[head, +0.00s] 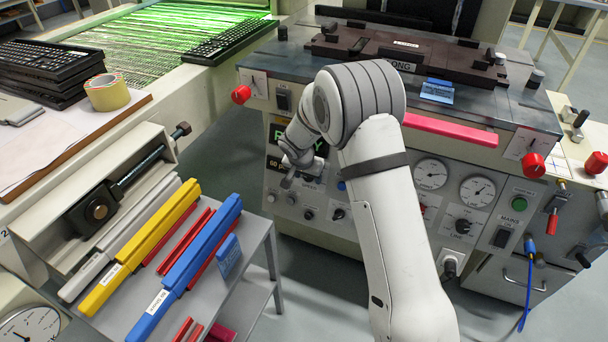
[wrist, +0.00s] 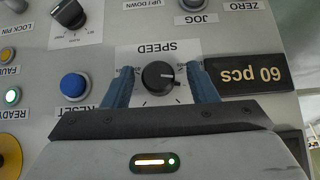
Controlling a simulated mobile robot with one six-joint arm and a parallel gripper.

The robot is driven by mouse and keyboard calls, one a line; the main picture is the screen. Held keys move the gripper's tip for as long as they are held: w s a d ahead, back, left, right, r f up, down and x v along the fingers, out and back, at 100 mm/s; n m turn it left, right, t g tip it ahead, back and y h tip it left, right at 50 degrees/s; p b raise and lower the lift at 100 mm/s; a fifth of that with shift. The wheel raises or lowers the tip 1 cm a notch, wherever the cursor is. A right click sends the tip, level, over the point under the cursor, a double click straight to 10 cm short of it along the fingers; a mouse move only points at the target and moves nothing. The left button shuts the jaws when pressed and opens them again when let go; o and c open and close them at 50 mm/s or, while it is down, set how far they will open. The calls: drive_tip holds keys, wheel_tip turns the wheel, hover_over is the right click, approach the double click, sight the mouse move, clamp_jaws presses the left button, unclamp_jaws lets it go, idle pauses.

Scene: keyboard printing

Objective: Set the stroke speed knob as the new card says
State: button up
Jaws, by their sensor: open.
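The black stroke speed knob (wrist: 158,75) sits on a white plate marked SPEED, upside down in the wrist view. A pale pointer line on it points toward the picture's right. My gripper (wrist: 160,70) is open, with one blue finger on each side of the knob. A gap shows between each finger and the knob. In the head view my gripper (head: 291,176) is at the press's front panel, below the green display; it and the arm hide the knob there. A blue card (head: 437,91) lies on the press top; its writing is too small to read.
A blue RESET button (wrist: 74,86) and a dark "60 pcs" display (wrist: 254,75) flank the SPEED plate. A grey cart (head: 250,240) with coloured bars stands left of my arm. A red-pink bar (head: 450,129) runs along the press front.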

drive_tip(key=shift+r, duration=0.1)
drive_tip(key=d+p+v, duration=0.1)
drive_tip(key=v, duration=0.6)
drive_tip(key=shift+a+r+p, duration=0.3)
drive_tip(key=shift+a+p, duration=0.1)
drive_tip(key=shift+a, duration=0.15)
